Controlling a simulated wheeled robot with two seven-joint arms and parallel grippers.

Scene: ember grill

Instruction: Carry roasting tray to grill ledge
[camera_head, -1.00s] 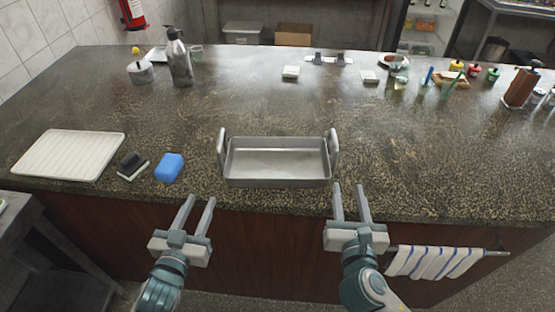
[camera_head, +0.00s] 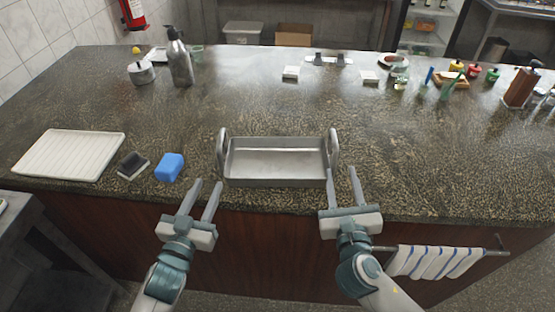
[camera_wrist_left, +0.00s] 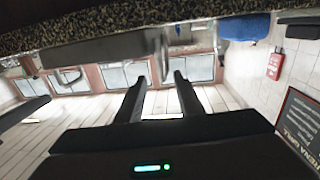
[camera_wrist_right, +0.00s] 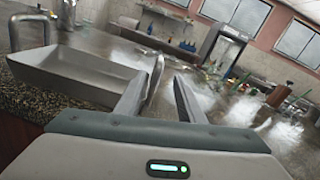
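The roasting tray (camera_head: 277,183) is an empty steel pan with an upright loop handle at each end. It sits on the speckled counter near the front edge. My left gripper (camera_head: 205,184) is open and empty, just in front of the tray's left handle (camera_head: 222,150). In the right wrist view the tray (camera_wrist_right: 75,78) lies beyond and left of the open fingers (camera_wrist_right: 162,82). No grill ledge can be made out for certain.
A blue sponge (camera_head: 169,167), a dark brush (camera_head: 133,164) and a white ribbed board (camera_head: 69,155) lie left of the tray. A striped towel (camera_head: 436,262) hangs on the front rail. Bottles and small items stand at the back.

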